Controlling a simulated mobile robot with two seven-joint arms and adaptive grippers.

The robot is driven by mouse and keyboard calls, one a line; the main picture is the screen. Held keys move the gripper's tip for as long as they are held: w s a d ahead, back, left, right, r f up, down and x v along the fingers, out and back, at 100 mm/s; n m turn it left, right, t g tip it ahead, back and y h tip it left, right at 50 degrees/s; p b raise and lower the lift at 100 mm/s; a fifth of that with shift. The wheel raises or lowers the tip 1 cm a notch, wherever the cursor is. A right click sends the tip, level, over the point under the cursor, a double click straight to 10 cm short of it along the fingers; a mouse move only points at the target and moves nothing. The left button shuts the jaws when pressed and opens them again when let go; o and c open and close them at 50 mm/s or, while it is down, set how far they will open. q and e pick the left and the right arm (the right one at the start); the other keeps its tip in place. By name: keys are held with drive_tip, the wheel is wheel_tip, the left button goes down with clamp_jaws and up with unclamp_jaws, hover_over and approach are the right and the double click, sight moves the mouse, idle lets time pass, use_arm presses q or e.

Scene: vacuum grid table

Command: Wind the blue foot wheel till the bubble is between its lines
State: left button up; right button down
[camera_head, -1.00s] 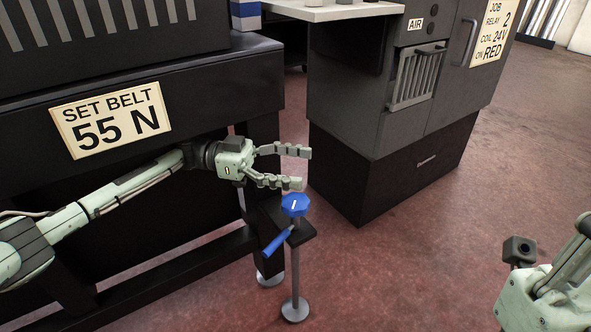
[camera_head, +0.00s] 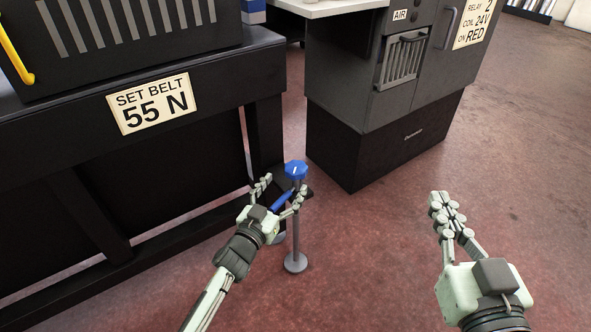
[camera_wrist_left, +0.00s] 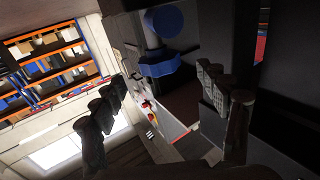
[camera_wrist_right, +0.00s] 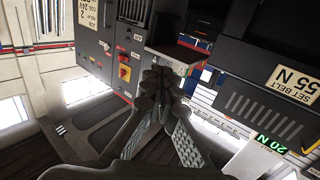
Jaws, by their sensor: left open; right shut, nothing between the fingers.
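The blue foot wheel (camera_head: 296,169), with a white mark on top, sits on a grey post beside the black bench. A blue handle (camera_head: 282,201) slants below it. My left gripper (camera_head: 282,186) is open, its fingers spread near the wheel and handle; I cannot tell whether they touch. In the left wrist view the wheel (camera_wrist_left: 160,63) shows beyond the gap between the open fingers (camera_wrist_left: 162,92). My right gripper (camera_head: 439,199) is shut and empty over the floor, well right of the wheel; its closed fingers also show in the right wrist view (camera_wrist_right: 157,78). I see no bubble or lines.
The black bench (camera_head: 190,160) bears a "SET BELT 55 N" sign (camera_head: 151,106). A dark cabinet (camera_head: 375,130) stands behind and right of the wheel. The post's round foot (camera_head: 296,263) rests on the red floor.

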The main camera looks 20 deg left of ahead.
sight(305, 164)
use_arm(q)
drive_tip(key=w, duration=0.5)
drive_tip(key=shift+w+d+b, duration=0.35)
drive_tip(key=shift+d+b, duration=0.05)
drive_tip(key=shift+w+d, duration=0.1)
drive_tip(key=shift+w, duration=0.5)
use_arm(e)
drive_tip(key=shift+s+a+r+t+y, duration=0.25)
drive_tip(key=shift+r+t, duration=0.2)
drive_tip(key=shift+r, duration=0.45)
drive_tip(key=shift+s+a+r+t+y, duration=0.1)
drive_tip(key=shift+a+r+t+y, duration=0.25)
drive_tip(key=shift+r, duration=0.55)
drive_tip(key=shift+s+a+r+t+y, duration=0.2)
drive_tip(key=shift+a+r+t, duration=0.25)
drive_tip(key=shift+r, duration=0.45)
drive_tip(key=shift+d, duration=0.1)
